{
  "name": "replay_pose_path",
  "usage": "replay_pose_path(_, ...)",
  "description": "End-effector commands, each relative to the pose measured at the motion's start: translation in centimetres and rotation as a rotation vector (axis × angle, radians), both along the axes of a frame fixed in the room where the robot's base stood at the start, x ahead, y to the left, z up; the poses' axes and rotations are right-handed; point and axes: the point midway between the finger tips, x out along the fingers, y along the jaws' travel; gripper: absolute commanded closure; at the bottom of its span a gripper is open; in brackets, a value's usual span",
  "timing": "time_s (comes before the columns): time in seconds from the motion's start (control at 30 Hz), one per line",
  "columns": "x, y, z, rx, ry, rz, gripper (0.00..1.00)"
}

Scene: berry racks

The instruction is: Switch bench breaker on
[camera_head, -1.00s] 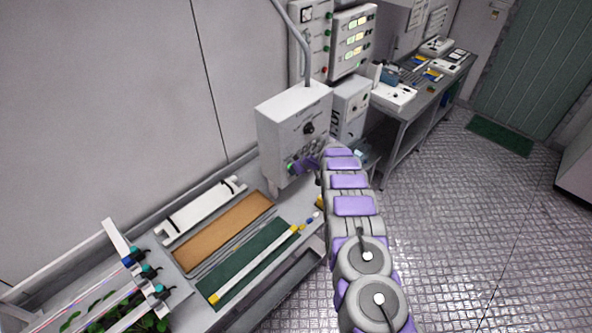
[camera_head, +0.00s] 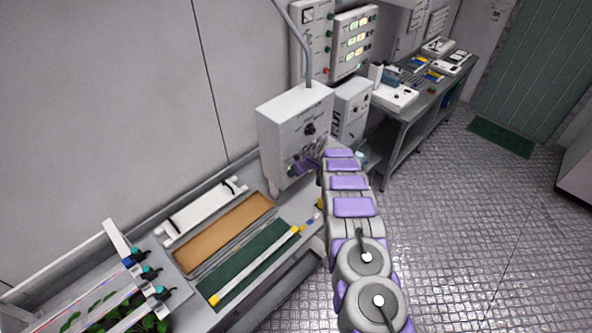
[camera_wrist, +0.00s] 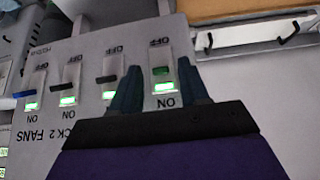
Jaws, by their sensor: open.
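The breaker panel is the front of a grey-white box (camera_head: 294,112) on the bench, with a dark knob above its row of switches. In the wrist view the panel (camera_wrist: 215,70) appears upside down, with several switches marked OFF and ON. My gripper (camera_wrist: 158,68) is open, its two dark fingers on either side of the end switch (camera_wrist: 162,78). In the head view my gripper (camera_head: 305,165) is at the lower panel. No bench label is readable.
The other switches (camera_wrist: 70,80) show lit green near ON; one label reads "2 FANS". A brown board (camera_head: 225,226) and green mat (camera_head: 250,262) lie on the bench to the left. A conduit (camera_head: 303,45) rises above the box. Open floor (camera_head: 460,220) lies right.

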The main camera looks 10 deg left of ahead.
Motion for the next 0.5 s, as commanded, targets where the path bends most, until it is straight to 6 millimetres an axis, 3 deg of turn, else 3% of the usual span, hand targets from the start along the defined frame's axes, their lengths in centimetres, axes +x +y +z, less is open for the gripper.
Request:
replay_pose_path(0.27,-0.2,-0.4,0.7,0.000,0.000,-0.001,0.55)
replay_pose_path(0.5,-1.1,-1.3,2.6,0.001,0.003,0.000,0.55)
